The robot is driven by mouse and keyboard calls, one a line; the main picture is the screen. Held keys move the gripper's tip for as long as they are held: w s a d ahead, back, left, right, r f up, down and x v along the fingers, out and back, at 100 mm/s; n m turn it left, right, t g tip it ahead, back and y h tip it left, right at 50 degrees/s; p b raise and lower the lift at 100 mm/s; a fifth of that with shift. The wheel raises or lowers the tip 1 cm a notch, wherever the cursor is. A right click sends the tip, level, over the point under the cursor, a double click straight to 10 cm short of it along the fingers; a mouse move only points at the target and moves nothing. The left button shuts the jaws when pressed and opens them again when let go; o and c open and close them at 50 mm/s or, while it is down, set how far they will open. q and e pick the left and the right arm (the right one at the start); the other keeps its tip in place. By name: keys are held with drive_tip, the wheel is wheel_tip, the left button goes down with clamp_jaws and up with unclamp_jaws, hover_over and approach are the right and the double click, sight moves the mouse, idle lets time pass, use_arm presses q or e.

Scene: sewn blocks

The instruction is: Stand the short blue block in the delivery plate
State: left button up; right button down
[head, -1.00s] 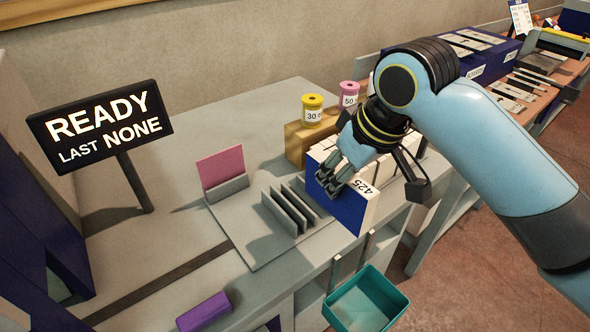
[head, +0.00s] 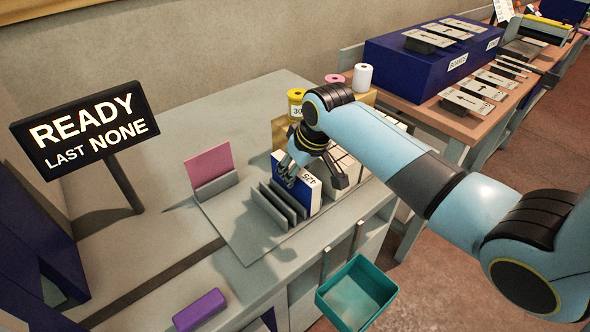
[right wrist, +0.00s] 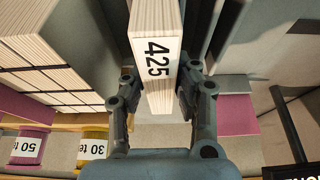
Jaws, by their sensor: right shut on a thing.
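The blue block (head: 284,172) has a blue cover, pale layered edges and the number 425. It also shows in the right wrist view (right wrist: 160,25). My right gripper (head: 296,178) is shut on it, one finger on each side, and holds it upright. The delivery plate (head: 238,228) is a flat grey plate with thin upright grey dividers (head: 278,207) and a pink card (head: 208,164) in a holder. The block is right beside the dividers, at their back right. Its lower edge is partly hidden, so I cannot tell whether it touches the plate. My left gripper is not in view.
A row of pale blocks (right wrist: 45,60) stands beside the held block. Yellow (head: 297,100) and pink (head: 335,79) spools are behind. A teal bin (head: 357,292) is below the front edge. A purple block (head: 200,310) lies front left. A READY sign (head: 95,128) stands left.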

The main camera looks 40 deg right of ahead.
drive_tip(key=shift+f, duration=0.2)
drive_tip(key=c, duration=1)
unclamp_jaws()
drive_tip(key=shift+f, duration=0.15)
drive_tip(key=shift+c, duration=0.2)
drive_tip(key=v, duration=1.2)
